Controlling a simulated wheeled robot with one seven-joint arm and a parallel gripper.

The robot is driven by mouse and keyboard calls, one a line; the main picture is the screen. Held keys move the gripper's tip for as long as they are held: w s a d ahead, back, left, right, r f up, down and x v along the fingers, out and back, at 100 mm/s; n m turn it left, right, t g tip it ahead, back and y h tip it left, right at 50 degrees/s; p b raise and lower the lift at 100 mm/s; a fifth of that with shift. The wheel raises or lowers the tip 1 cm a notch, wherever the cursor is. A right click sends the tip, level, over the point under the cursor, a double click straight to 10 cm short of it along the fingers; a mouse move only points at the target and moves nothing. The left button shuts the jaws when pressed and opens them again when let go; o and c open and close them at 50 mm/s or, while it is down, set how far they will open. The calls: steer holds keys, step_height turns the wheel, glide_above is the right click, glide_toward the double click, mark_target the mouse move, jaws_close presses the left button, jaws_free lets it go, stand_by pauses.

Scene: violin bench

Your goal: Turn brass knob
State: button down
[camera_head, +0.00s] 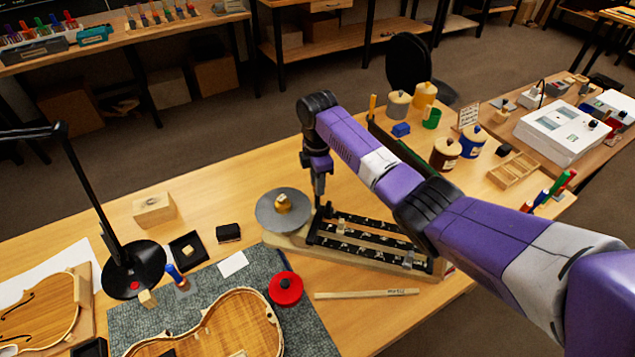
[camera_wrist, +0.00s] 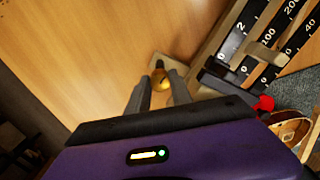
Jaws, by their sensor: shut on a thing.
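The brass knob (camera_wrist: 160,74) shows in the wrist view between my two fingertips, beside the scale's wooden base. My gripper (camera_wrist: 159,82) is shut on it, one finger on each side. The numbered beams also show at the right of the wrist view (camera_wrist: 262,52).
A red round tin (camera_head: 286,289) and a violin body (camera_head: 235,325) lie on the grey mat in front of the scale. A wooden stick (camera_head: 366,294) lies before the base. Jars (camera_head: 445,153) stand behind it at right. A black lamp (camera_head: 135,270) stands at left.

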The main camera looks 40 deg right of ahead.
steer(key=shift+r+n, duration=0.1)
steer(key=shift+n, duration=1.1)
steer(key=c, duration=1.1)
jaws_free()
steer(key=shift+c, duration=0.2)
steer(key=shift+r+b, duration=0.65)
steer(key=shift+r, duration=3.2)
